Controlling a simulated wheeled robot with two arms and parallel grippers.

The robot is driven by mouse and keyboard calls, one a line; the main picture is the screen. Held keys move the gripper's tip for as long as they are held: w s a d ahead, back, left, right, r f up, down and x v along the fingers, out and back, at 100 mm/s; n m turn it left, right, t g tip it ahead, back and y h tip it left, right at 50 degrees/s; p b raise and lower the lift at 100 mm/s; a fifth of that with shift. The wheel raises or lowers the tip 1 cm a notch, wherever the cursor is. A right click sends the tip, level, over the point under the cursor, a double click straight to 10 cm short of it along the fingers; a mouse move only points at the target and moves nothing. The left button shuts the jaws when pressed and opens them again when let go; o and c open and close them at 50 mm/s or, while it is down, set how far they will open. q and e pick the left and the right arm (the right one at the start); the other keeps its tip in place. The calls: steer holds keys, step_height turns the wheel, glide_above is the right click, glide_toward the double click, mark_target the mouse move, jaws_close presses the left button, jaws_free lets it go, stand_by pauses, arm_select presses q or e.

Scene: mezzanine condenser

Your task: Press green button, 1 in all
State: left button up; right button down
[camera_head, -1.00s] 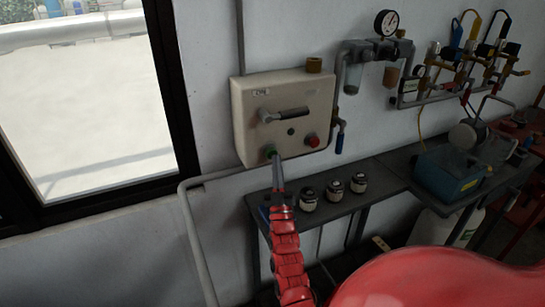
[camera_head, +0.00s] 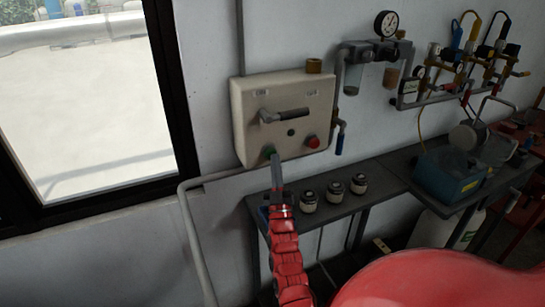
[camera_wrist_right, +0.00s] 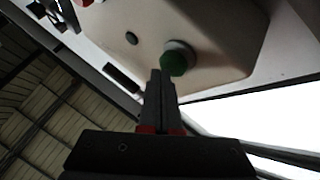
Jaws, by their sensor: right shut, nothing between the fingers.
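The green button (camera_head: 269,150) sits at the lower left of a cream control box (camera_head: 240,120) on the wall. It also shows large in the right wrist view (camera_wrist_right: 175,60), just beyond the fingertips. My right gripper (camera_head: 275,160) is shut and empty, with its tips at the green button's lower edge. In the right wrist view its fingers (camera_wrist_right: 160,78) overlap the button's left side; I cannot tell whether they touch it. My left gripper is not in view.
The box also carries a red button (camera_head: 312,142), a lever handle (camera_head: 285,115) and a small dark button (camera_head: 291,132). Below is a dark bench (camera_head: 330,215) with several small white-and-black jars. A gauge (camera_head: 386,23) and pipework are on the wall to the right.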

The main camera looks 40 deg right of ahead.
steer(key=shift+w, duration=0.15)
stand_by(0.5)
steer(key=shift+s+a, duration=0.25)
steer(key=shift+s, duration=0.65)
steer(key=s, duration=0.1)
steer(key=s+a, duration=0.1)
steer(key=s, duration=0.1)
steer(key=s+p, duration=0.1)
steer(key=shift+s+a, duration=0.25)
steer(key=shift+s, duration=0.15)
stand_by(0.5)
